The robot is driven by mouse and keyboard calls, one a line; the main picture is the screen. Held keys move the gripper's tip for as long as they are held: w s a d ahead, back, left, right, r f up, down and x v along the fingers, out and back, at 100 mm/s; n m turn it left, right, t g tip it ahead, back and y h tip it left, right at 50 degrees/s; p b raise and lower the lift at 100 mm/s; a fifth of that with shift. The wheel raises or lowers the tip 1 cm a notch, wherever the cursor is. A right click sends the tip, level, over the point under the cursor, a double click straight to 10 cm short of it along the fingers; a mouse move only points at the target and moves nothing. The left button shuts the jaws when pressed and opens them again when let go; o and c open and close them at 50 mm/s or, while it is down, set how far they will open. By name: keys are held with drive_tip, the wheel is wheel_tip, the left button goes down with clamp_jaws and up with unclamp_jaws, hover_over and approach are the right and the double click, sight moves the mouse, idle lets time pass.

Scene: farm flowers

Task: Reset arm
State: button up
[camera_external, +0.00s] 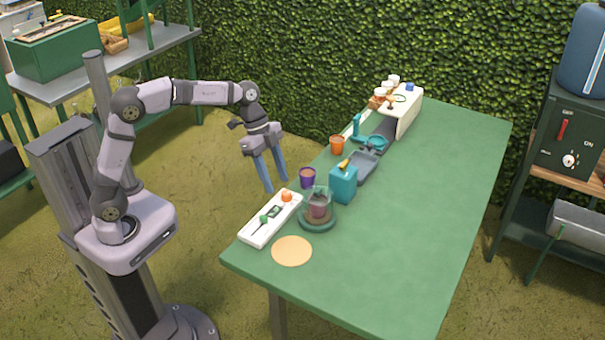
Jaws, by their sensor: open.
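My gripper (275,190) hangs at the left edge of the green table (420,215), its two blue fingers pointing down. It is open, with nothing between the fingers. It appears beside the table edge, left of a purple cup (307,178); its exact height is hard to tell. My arm is raised and bent, reaching out from its column at the left.
On the table are a white tray (258,236) with small items, a round tan mat (292,251), a clear vessel (318,204) on a green saucer (322,226), a teal box (343,184), an orange cup (337,145) and a white stand (410,113). The table's right side is clear.

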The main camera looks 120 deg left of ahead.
drive_tip(key=shift+n+g+h, duration=0.3)
drive_tip(key=shift+n+g, duration=0.1)
drive_tip(key=shift+g, duration=0.2)
drive_tip(key=w+d+f, duration=0.1)
drive_tip(key=d, duration=0.3)
drive_tip(key=w+d, duration=0.1)
drive_tip(key=d, duration=0.4)
drive_tip(key=w+d+f, duration=0.1)
drive_tip(key=d, duration=0.3)
drive_tip(key=shift+w+d+f+p, duration=0.15)
drive_tip(key=shift+d+f+p, duration=0.15)
drive_tip(key=shift+p, duration=0.1)
drive_tip(key=s+d+f+g, duration=0.1)
drive_tip(key=d+f, duration=0.1)
drive_tip(key=d, duration=0.4)
drive_tip(key=s+d+f, duration=0.2)
drive_tip(key=d, duration=0.5)
drive_tip(key=s+d+f+g+y+b, duration=0.1)
drive_tip(key=s+d+f+g, duration=0.1)
drive_tip(key=s+d+f, duration=0.7)
wheel_tip(320, 180, up, 18)
drive_tip(key=s+a+p, duration=0.1)
drive_tip(key=p, duration=1.7)
drive_tip(key=shift+s+a+r, duration=0.2)
drive_tip(key=shift+s+r, duration=0.05)
